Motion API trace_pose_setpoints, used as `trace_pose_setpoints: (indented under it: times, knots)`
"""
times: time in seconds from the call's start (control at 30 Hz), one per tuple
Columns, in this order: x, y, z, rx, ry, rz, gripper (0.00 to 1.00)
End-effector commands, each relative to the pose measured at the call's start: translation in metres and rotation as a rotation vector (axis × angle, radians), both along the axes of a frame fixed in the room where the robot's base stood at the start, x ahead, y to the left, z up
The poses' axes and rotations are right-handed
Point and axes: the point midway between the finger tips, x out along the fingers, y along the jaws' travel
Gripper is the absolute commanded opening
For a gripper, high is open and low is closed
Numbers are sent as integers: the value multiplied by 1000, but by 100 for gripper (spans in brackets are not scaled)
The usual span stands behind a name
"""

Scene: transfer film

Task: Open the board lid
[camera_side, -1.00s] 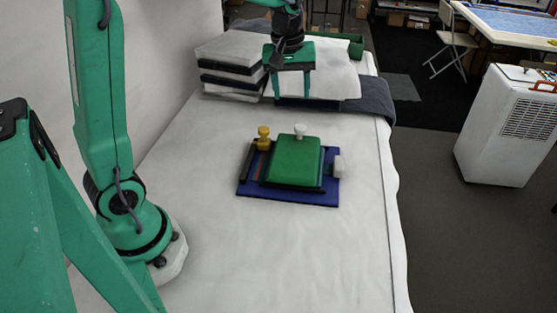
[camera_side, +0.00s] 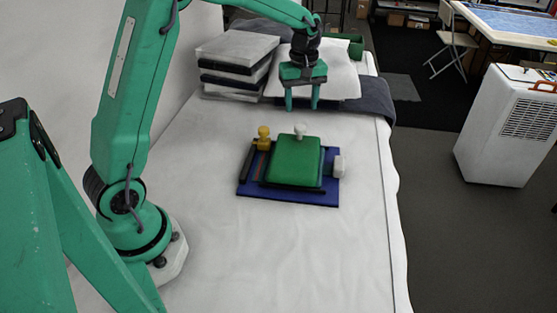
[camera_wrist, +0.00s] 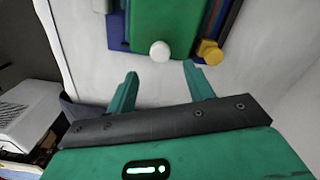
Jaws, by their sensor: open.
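The board has a blue base (camera_side: 320,199) and lies on the white-covered table. Its green lid (camera_side: 295,163) lies flat over the board, with a white knob (camera_side: 300,130) at its far edge. A yellow knob (camera_side: 263,138) stands at the board's far left corner. My gripper (camera_side: 302,107) is open and empty, above the table beyond the board's far edge, fingers pointing down. In the wrist view the open fingers (camera_wrist: 161,85) are apart from the white knob (camera_wrist: 160,51), which sits ahead of the gap between them. The lid (camera_wrist: 166,20) is partly cut off there.
A stack of grey and white slabs (camera_side: 238,65) stands at the far left of the table. White padding and a dark cloth (camera_side: 376,100) lie behind my gripper. The near part of the table is clear.

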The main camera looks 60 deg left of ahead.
Motion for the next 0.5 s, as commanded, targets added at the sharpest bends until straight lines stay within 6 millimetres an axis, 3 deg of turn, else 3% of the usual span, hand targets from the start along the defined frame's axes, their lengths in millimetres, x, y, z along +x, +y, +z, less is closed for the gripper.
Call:
trace_pose_setpoints:
  times: [0.5]
  knots:
    - [-1,0,-58,0,2,-1,52]
